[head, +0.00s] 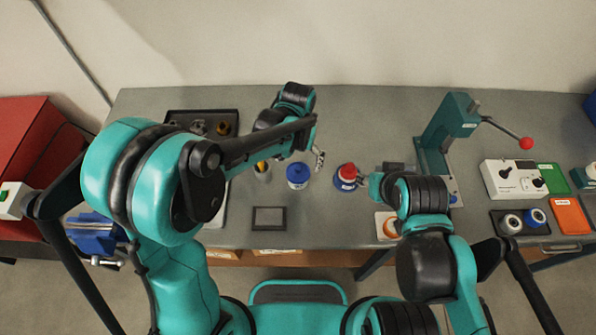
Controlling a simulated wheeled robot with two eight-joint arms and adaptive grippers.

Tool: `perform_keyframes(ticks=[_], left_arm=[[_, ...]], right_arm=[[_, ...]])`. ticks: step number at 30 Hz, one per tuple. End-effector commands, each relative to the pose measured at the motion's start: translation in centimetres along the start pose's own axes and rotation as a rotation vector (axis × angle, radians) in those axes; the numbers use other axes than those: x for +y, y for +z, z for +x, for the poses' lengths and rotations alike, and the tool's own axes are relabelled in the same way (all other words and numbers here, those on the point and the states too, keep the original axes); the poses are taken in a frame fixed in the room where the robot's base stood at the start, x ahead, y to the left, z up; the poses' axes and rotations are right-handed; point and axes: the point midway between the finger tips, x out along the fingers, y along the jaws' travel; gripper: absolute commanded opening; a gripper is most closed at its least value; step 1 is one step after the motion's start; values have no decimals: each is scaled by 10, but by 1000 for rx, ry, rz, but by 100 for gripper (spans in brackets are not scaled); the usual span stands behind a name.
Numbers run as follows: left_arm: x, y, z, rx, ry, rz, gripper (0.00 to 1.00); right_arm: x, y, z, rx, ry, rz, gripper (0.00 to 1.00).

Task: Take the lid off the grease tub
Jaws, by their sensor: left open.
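A red-topped container (346,175) with a pale label and a blue base stands to the right. My right gripper (366,180) is just right of the red-topped container. I cannot tell whether it touches it, and its fingers are too small to read.
A dark square pad (269,218) lies in front of the tub. A small cup (262,171) stands left of it. A teal press (440,135) with a red-knobbed lever rises at right. A dark parts tray (175,117) is behind my left arm. Bare bench (365,110) lies behind the containers.

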Motion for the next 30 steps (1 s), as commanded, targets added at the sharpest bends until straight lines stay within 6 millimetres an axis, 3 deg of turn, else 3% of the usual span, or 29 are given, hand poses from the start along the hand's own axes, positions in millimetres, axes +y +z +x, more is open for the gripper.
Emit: perform_keyframes(ticks=[1, 6, 14, 19, 22, 30], left_arm=[[2, -1, 12, 0, 0, 1, 92], [2, -1, 32, 0, 0, 0, 92], [2, 0, 34, 0, 0, 0, 92], [2, 0, 34, 0, 0, 0, 52], [2, 0, 34, 0, 0, 0, 47], [2, 0, 35, -1, 0, 0, 47]], right_arm=[[0, 3, 5, 0, 0, 0, 40], [0, 6, 9, 0, 0, 0, 40], [0, 6, 8, 0, 0, 0, 40], [0, 6, 8, 0, 0, 0, 40], [0, 6, 8, 0, 0, 0, 40], [0, 6, 9, 0, 0, 0, 40]])
